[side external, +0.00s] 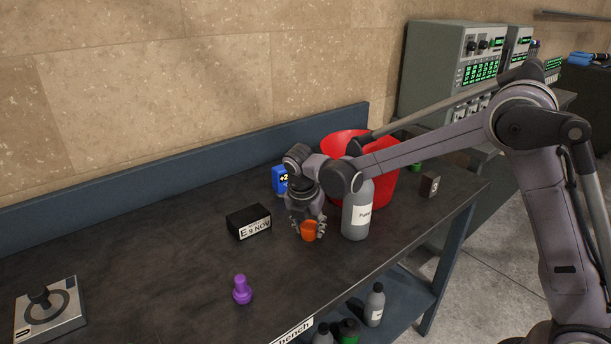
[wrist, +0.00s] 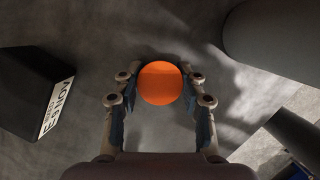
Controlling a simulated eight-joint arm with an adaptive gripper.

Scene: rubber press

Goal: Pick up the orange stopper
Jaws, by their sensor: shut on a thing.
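The orange stopper (side external: 309,230) is at my gripper's fingertips above the dark bench, beside the grey bottle. In the wrist view the orange stopper (wrist: 160,83) shows as a round top between the two fingers. My gripper (side external: 308,222) points down and is shut on the stopper, with a finger on each side in the wrist view (wrist: 160,90). I cannot tell whether the stopper still touches the bench.
A grey labelled bottle (side external: 356,215) stands close on the right, a black date block (side external: 248,222) on the left. A blue item (side external: 279,180) and a red bin (side external: 380,185) are behind. A purple piece (side external: 242,290) stands in front. The bench's left middle is clear.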

